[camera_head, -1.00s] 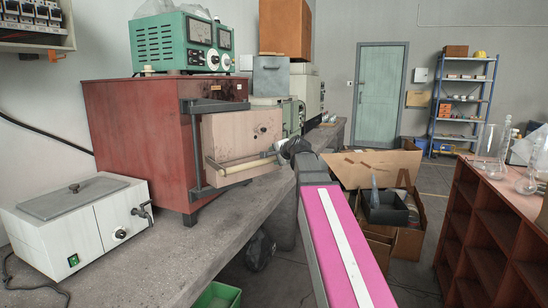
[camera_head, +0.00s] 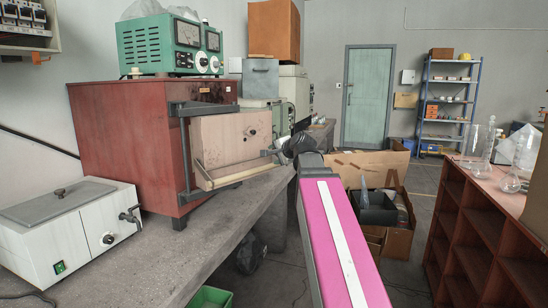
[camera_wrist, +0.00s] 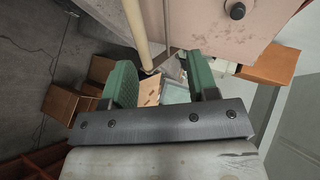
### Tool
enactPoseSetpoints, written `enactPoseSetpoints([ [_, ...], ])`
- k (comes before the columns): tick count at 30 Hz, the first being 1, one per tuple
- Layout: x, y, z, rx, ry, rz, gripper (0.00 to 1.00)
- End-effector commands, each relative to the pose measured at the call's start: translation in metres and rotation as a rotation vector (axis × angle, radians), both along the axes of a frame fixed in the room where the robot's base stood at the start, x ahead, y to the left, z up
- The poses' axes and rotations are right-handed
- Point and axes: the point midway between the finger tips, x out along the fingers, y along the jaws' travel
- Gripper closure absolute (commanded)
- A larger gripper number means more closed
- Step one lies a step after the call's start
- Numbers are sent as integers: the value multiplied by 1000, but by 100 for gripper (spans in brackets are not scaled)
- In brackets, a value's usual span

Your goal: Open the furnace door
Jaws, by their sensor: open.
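The furnace (camera_head: 120,135) is a rust-red cabinet on the concrete bench. Its pale door (camera_head: 228,140) is on the front, inside a dark metal frame, with a small dark knob. I cannot tell for sure whether the door stands ajar. A tan handle bar (camera_head: 235,179) runs across the door's lower part. My gripper (camera_head: 283,152) is at the bar's right end, partly hidden by my arm. In the wrist view, my gripper (camera_wrist: 163,82) has its green fingers apart. The bar (camera_wrist: 138,30) reaches toward the gap between them; contact is unclear. The door (camera_wrist: 225,25) fills the upper right.
A green meter unit (camera_head: 170,45) sits on the furnace. A white bath (camera_head: 70,225) stands left on the bench (camera_head: 165,265). Open cardboard boxes (camera_head: 375,165) lie on the floor beyond my arm. A red shelf unit (camera_head: 490,220) with glassware flanks the right.

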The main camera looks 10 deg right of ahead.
Motion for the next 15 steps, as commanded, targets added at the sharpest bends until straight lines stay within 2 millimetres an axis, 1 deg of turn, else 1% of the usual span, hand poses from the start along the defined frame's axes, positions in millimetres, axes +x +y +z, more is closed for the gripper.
enactPoseSetpoints([
  [5, 16, -6, -20, 47, 43, 83, 46],
  [9, 32, -16, -46, 131, 73, 225, 46],
  [12, 41, -25, -60, 199, 62, 334, 46],
  [15, 46, -34, -70, 259, 32, 425, 46],
])
